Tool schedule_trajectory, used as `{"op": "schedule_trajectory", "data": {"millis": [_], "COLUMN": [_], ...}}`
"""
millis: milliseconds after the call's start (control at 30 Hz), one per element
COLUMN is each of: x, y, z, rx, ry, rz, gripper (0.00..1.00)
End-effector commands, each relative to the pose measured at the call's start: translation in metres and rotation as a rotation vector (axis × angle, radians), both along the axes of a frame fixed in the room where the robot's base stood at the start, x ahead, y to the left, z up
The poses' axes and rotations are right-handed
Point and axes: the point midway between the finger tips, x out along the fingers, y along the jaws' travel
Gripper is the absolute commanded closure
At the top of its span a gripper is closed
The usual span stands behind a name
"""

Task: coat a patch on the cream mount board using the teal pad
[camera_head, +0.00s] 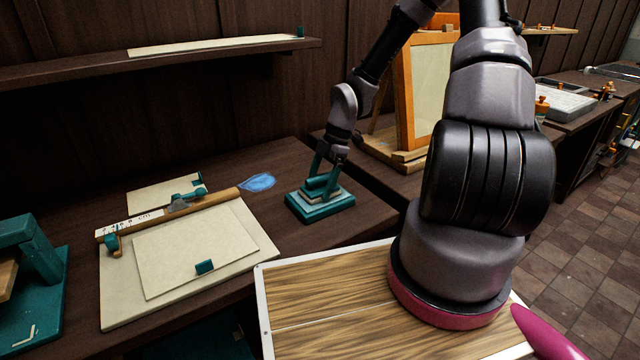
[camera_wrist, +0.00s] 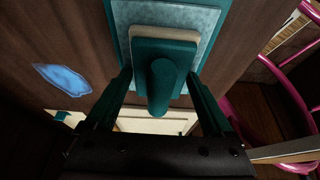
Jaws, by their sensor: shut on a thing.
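The teal pad (camera_wrist: 160,60) is a teal block with a cream layer beneath and a rounded teal handle. My gripper (camera_wrist: 160,88) has a finger on either side and is shut on the pad. In the head view my gripper (camera_head: 326,172) points down at the pad, low over a teal tray (camera_head: 322,213) with a greyish inner face. Whether pad and tray touch is unclear. Cream boards lie to the left: a large one (camera_head: 112,296), a smaller one (camera_head: 185,250) on top with a teal tab, and another behind (camera_head: 145,196). I cannot tell which is the mount board.
A wooden ruler strip (camera_head: 150,217) with a teal-and-grey tool crosses the boards. A blue smear (camera_head: 258,182) marks the dark bench. A teal stand (camera_head: 28,275) is at far left, a wooden frame (camera_head: 405,90) behind right. A shelf (camera_head: 150,60) overhangs the back.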

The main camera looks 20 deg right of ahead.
Motion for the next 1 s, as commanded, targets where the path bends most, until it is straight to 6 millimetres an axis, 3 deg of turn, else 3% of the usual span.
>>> {"op": "schedule_trajectory", "data": {"millis": [167,1000], "x": [-0.001,0.0], "y": [-0.001,0.0], "z": [0.004,0.068], "rx": [0.0,0.0], "ry": [0.001,0.0], "rz": [0.0,0.0], "gripper": [0.58,0.58]}}
